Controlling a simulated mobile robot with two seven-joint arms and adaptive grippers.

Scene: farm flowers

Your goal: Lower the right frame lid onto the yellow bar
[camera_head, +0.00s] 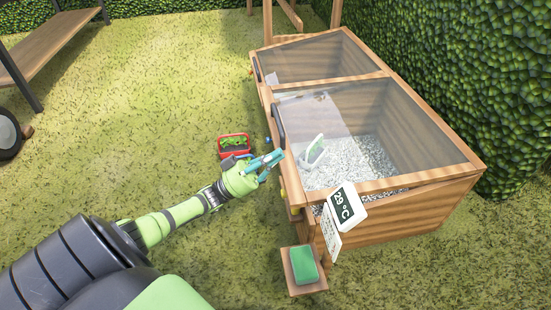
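The right frame lid (430,174) is the nearer glazed, wood-framed lid on the wooden cold frame. A narrow gap with pale gravel shows between its near rail and the box, so it looks slightly raised. A dark handle (279,124) sits on its left edge. Small yellow parts (283,191) show on the front of the box, mostly hidden; I cannot tell the bar's full shape or whether the lid touches it. My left gripper (274,165) is beside the box front, below the handle, with its teal fingers apart and nothing visible between them. My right gripper is out of view.
A red crate (234,145) sits on the grass behind my gripper. A hedge (500,70) closes off the right.

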